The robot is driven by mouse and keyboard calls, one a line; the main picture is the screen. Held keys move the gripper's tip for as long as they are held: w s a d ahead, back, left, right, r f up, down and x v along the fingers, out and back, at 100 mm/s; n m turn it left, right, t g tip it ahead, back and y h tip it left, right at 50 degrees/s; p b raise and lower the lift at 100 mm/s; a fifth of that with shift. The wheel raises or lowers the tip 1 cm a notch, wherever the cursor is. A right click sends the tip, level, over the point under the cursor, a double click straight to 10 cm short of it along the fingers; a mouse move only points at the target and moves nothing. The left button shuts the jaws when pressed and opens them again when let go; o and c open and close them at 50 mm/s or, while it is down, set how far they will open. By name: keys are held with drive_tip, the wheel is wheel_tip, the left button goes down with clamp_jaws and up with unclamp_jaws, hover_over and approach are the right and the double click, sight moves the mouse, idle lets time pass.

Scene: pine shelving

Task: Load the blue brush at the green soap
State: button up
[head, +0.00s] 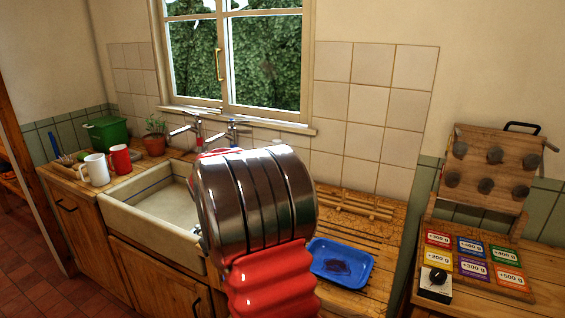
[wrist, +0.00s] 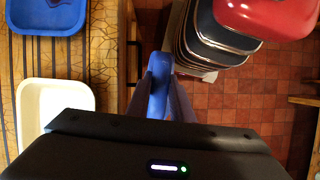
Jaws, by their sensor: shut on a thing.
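In the wrist view, my gripper (wrist: 165,95) is shut on a slim blue thing that I take to be the blue brush (wrist: 159,68). It hangs in front of the counter, with the floor below it. Its bristles cannot be made out. In the head view my arm fills the middle and hides my gripper and the held brush. I cannot make out any green soap in either view.
A blue tray (head: 343,262) lies on the right counter; a white basin (wrist: 56,100) shows in the wrist view. Two mugs, white (head: 96,170) and red (head: 120,159), stand left of the sink (head: 150,222). Weight cards (head: 471,247) lie far right.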

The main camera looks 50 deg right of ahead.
drive_tip(key=w+a+f, duration=0.3)
drive_tip(key=w+a, duration=0.5)
drive_tip(key=a, duration=0.4)
drive_tip(key=w+a+f+m, duration=0.1)
drive_tip(key=w+a+f, duration=0.2)
drive_tip(key=w+a, duration=0.5)
drive_tip(key=a, duration=0.4)
drive_tip(key=shift+w+a, duration=0.15)
drive_tip(key=shift+a, duration=0.05)
drive_tip(key=shift+w, duration=0.1)
